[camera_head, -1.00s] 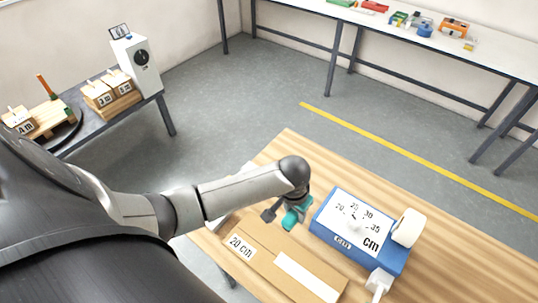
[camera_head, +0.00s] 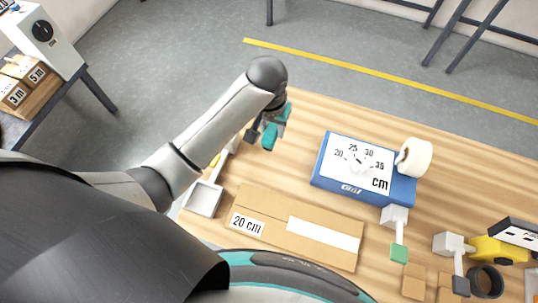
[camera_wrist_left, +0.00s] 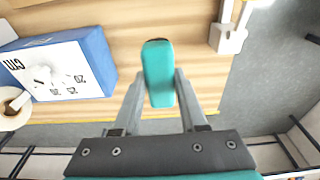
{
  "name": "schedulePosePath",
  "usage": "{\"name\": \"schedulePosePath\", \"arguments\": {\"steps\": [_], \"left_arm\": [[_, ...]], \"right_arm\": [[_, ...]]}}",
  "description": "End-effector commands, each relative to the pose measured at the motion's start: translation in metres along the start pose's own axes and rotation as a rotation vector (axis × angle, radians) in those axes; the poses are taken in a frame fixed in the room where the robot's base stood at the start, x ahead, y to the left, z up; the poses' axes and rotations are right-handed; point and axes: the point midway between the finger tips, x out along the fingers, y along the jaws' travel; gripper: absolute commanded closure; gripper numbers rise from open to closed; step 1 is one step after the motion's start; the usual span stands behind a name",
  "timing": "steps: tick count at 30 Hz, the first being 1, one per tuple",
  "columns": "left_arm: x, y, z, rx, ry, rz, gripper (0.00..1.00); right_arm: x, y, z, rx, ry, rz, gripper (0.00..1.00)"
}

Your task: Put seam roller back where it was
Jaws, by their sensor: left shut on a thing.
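My left gripper (camera_head: 268,130) is shut on a teal piece (camera_head: 277,129), likely the seam roller's handle. In the left wrist view the teal piece (camera_wrist_left: 158,72) sits between the two grey fingers (camera_wrist_left: 158,92), above the wooden table. The rest of the tool is hidden, so I cannot tell its roller end. In the head view the gripper is left of the blue box, beyond the cardboard piece. A white holder (camera_head: 204,198) stands at the table's left edge, partly behind my arm; a white holder (camera_wrist_left: 228,38) also shows in the wrist view. My right gripper is not in view.
A cardboard piece marked 20 cm (camera_head: 270,228) lies in front. A green-tipped holder (camera_head: 396,225) and a yellow tool (camera_head: 500,250) are at right. Bare wood lies behind the box.

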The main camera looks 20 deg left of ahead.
Motion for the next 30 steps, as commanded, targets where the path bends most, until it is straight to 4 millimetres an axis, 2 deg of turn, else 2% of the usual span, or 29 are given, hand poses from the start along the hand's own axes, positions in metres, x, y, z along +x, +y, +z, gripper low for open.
{"name": "schedulePosePath", "arguments": {"steps": [1, 6, 12, 17, 24, 30], "left_arm": [[0.017, -0.001, 0.004, 0.000, -0.006, -0.002, 1.00], [0.062, 0.000, 0.010, 0.001, -0.004, -0.001, 1.00], [0.100, 0.000, 0.015, 0.001, 0.000, 0.000, 1.00], [0.111, 0.000, 0.017, 0.001, 0.001, 0.000, 1.00], [0.141, 0.000, 0.021, 0.001, 0.000, 0.000, 1.00], [0.146, 0.000, 0.022, 0.001, 0.002, 0.001, 1.00]], "right_arm": [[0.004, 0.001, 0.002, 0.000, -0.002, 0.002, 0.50], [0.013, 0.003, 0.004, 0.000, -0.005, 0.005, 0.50], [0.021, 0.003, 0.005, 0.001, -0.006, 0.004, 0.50], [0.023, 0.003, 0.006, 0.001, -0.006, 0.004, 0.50], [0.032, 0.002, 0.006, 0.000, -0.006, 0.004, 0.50], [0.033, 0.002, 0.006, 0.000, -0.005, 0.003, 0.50]]}}
